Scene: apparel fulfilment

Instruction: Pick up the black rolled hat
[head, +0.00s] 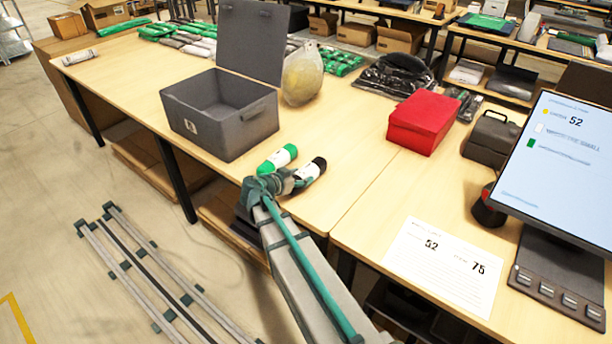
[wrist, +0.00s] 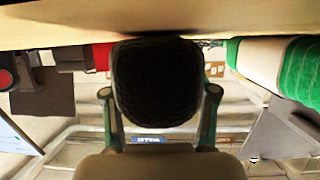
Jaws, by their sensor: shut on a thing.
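The black rolled hat (head: 318,166) with a white band lies at the front edge of the wooden table. In the wrist view the black rolled hat (wrist: 157,82) fills the space between my two fingers, dark and textured, end-on to the camera. My gripper (head: 290,181) is shut on it, with one finger on each side in the wrist view (wrist: 159,98). I cannot tell whether the hat touches the tabletop. A green roll with a white band (head: 277,158) lies just left of the hat; it also shows at the right of the wrist view (wrist: 300,72).
A grey open bin (head: 225,140) with a raised lid stands behind to the left. A beige round bag (head: 302,78) is beside it. A red box (head: 422,122), a paper sheet (head: 440,262) and a monitor (head: 565,160) are to the right. Tabletop right of the hat is clear.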

